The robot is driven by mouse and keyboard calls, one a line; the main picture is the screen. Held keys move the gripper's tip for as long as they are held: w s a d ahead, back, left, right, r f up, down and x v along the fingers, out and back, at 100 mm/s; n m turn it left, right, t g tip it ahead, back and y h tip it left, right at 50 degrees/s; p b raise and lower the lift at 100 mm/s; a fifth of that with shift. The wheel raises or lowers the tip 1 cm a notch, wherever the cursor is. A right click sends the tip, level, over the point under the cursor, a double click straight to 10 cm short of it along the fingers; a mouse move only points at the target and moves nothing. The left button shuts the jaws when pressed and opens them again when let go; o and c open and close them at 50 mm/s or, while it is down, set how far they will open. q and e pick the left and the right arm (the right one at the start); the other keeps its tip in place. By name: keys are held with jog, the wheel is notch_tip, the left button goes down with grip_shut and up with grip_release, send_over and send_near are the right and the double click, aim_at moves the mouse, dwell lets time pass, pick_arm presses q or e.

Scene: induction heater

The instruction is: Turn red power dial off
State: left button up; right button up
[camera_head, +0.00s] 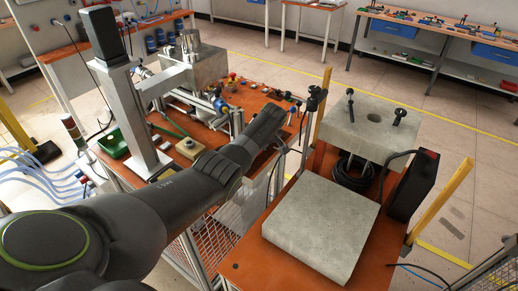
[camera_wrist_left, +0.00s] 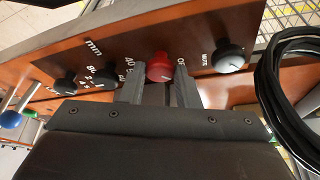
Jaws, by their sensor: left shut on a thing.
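The red power dial (camera_wrist_left: 159,67) is on a brown wooden panel (camera_wrist_left: 210,25) in the left wrist view. My left gripper (camera_wrist_left: 159,80) has one finger on each side of the dial and is shut on it. The dial's lower part is partly hidden between the fingers. In the head view my left arm reaches from the lower left to the panel area, with the left gripper (camera_head: 286,140) at its far end. The dial cannot be made out there. My right gripper is not in view.
A black knob (camera_wrist_left: 228,57) sits right of the red dial, and two black knobs (camera_wrist_left: 65,84) (camera_wrist_left: 104,78) sit to its left. A coiled black cable (camera_wrist_left: 290,90) hangs at the right. In the head view a grey block (camera_head: 320,225) lies on the orange table (camera_head: 255,262).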

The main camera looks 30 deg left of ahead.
pick_arm(q)
jog(key=o, duration=1)
jog(key=shift+c, duration=0.2)
jog(key=shift+d+r, duration=0.2)
jog(key=shift+r, duration=0.3)
jog(key=b+v, duration=0.1)
jog(key=v, duration=1.5)
jog(key=shift+r, duration=0.15)
